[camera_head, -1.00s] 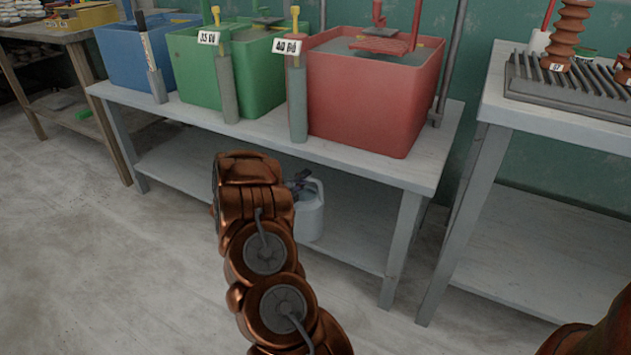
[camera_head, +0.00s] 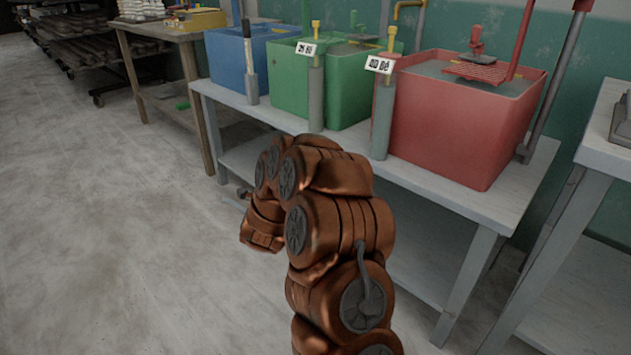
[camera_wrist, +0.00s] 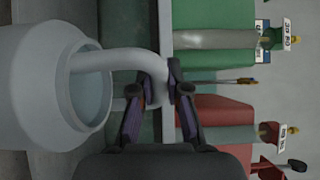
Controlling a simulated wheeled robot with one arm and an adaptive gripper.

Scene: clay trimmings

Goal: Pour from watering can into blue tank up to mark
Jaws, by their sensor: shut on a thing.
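The pale grey watering can (camera_wrist: 40,85) fills the left of the wrist view, on its side in that turned picture. Its round mouth shows a pale, bluish inside; I cannot tell the water level. My gripper (camera_wrist: 165,80) is shut on the can's curved handle (camera_wrist: 125,62). In the head view my arm hides the can and most of the gripper. The blue tank (camera_head: 228,65) stands at the left end of the bench, with an upright grey gauge (camera_head: 249,75) on its front. Its mark cannot be made out.
The green tank (camera_head: 345,105) and red tank (camera_head: 455,130) stand to the right on the same white bench (camera_head: 450,205), with tagged gauges in front. A wooden table (camera_head: 165,32) stands left of the bench. The floor (camera_head: 100,240) at left is clear.

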